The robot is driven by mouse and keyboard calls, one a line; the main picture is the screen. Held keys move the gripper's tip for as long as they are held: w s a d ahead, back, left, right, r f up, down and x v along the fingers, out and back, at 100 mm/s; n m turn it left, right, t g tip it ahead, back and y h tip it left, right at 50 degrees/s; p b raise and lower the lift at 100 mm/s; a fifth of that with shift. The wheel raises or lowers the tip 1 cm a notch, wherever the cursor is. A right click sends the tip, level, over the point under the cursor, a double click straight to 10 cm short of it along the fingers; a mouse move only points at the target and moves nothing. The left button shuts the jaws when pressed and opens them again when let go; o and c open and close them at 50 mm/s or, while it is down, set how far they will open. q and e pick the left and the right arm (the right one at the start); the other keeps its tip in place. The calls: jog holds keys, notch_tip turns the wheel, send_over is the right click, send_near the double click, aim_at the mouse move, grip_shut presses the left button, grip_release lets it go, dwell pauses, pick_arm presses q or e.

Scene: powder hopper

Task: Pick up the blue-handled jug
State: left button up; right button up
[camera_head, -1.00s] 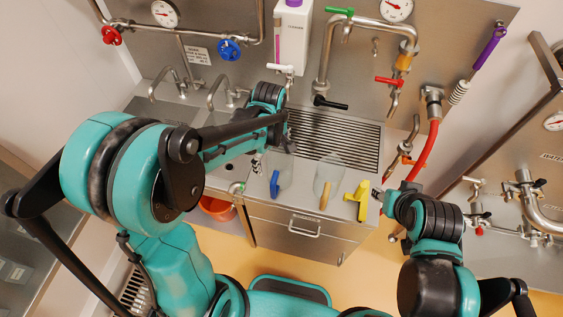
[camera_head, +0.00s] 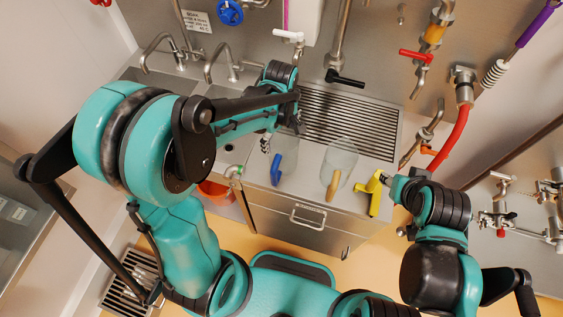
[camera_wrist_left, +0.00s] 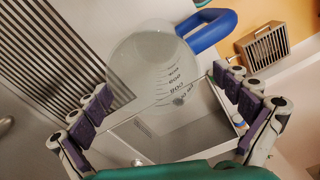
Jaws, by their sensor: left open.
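The blue-handled jug is a clear, graduated vessel (camera_wrist_left: 150,62) with a blue handle (camera_wrist_left: 208,32), near the counter's front edge. In the head view, its blue handle (camera_head: 277,170) shows beside my left gripper (camera_head: 266,145), and its clear body is partly hidden. In the left wrist view, my left gripper (camera_wrist_left: 162,82) is open, with purple-padded fingers on either side of the jug's outline. The jug looks unheld; I cannot tell whether a finger touches it. My right gripper (camera_head: 386,178) is beside a yellow-handled item (camera_head: 376,191); its jaws are too small to read.
A second clear jug (camera_head: 342,152) with a tan handle stands right of the blue-handled one. Behind are a slotted drain grate (camera_head: 350,118), taps (camera_head: 160,48) and a black-handled valve (camera_head: 344,78). An orange bucket (camera_head: 213,190) sits below the counter at left.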

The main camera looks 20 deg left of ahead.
pick_arm(q)
jog(key=f, duration=0.2)
jog(key=f+b, duration=0.1)
jog(key=f, duration=0.5)
jog(key=shift+w+d+b, duration=0.1)
jog(key=shift+w+b, duration=0.2)
jog(key=shift+w, duration=0.05)
jog(key=shift+s+r, duration=0.1)
jog(key=c, duration=1)
